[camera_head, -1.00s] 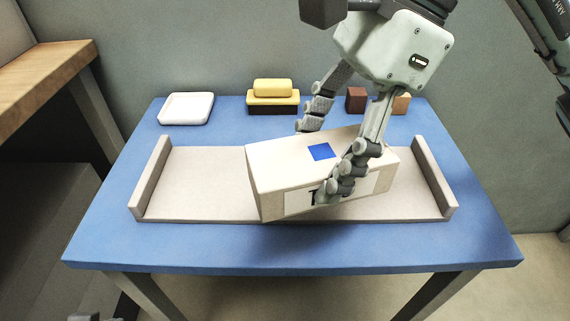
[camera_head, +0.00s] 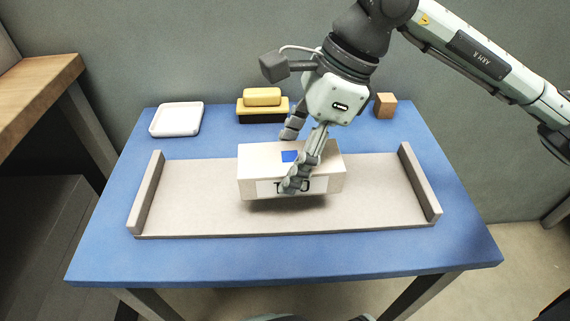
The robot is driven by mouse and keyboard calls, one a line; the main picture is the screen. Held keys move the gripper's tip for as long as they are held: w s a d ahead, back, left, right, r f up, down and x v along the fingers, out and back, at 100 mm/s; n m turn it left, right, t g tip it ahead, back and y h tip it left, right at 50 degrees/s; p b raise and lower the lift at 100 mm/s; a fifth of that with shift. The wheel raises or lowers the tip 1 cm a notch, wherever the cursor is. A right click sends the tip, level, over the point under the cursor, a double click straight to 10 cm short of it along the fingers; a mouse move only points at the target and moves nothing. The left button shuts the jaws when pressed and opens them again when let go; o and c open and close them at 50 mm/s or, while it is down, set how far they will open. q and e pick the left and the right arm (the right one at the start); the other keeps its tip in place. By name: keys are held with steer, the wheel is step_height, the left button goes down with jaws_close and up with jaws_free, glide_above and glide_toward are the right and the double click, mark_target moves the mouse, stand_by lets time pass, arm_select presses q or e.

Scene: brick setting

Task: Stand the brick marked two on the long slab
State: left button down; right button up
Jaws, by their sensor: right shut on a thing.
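The cream brick (camera_head: 249,172) has a blue square on its top and a white label on its near face, with a T and an O readable and the middle letter hidden by a finger. My right gripper (camera_head: 293,160) is shut on the brick, one finger over the near face, the other behind. The brick is level, its long side along the long slab (camera_head: 190,205), over the slab's middle. A dark shadow under it suggests a small gap; I cannot tell for sure whether it touches. The left gripper is not in view.
The slab has raised end walls, left (camera_head: 146,192) and right (camera_head: 419,183), both clear of the brick. Behind it on the blue table (camera_head: 200,257) are a white dish (camera_head: 176,119), a yellow block on a yellow-and-black one (camera_head: 262,105), and a small wooden cube (camera_head: 385,105).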

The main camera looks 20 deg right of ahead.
mark_target(290, 144)
steer(key=w, duration=0.1)
steer(key=w+f, duration=0.1)
steer(key=shift+w+d+f, duration=0.1)
steer(key=shift+w+f, duration=0.2)
steer(key=shift+w, duration=0.1)
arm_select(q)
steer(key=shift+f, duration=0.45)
arm_select(e)
steer(key=shift+f, duration=1.95)
steer(key=shift+f, duration=0.1)
steer(key=o, duration=1.1)
steer(key=shift+f, duration=0.1)
steer(key=shift+c, duration=0.2)
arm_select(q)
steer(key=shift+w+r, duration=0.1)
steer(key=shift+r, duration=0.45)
arm_select(e)
steer(key=o, duration=0.4)
